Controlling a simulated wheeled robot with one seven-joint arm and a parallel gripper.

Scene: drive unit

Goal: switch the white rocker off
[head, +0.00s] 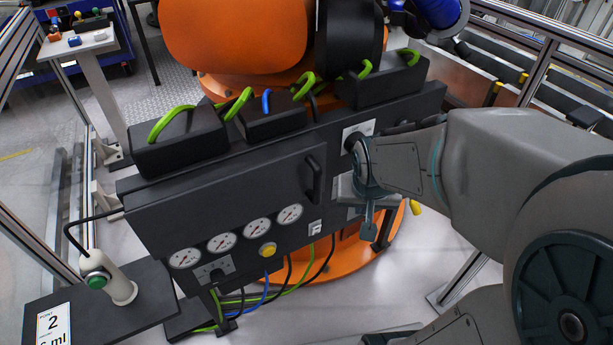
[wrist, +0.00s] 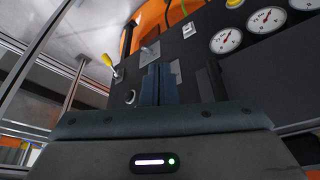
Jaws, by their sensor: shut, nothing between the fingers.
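The white rocker (head: 315,228) is a small pale switch on the lower right of the dark drive unit panel (head: 225,185), right of the gauges. My gripper (head: 368,225) is in front of the panel's right part, to the right of the rocker. In the wrist view its fingers (wrist: 156,72) are together, empty, pointing towards the panel. They look apart from the rocker.
A yellow button (head: 267,250) and several round gauges (head: 222,242) lie left of the rocker. A black handle (head: 314,180) stands out above it. Green and blue cables (head: 290,278) hang below. A plate (wrist: 150,53) and yellow-tipped lever (wrist: 108,61) are nearby.

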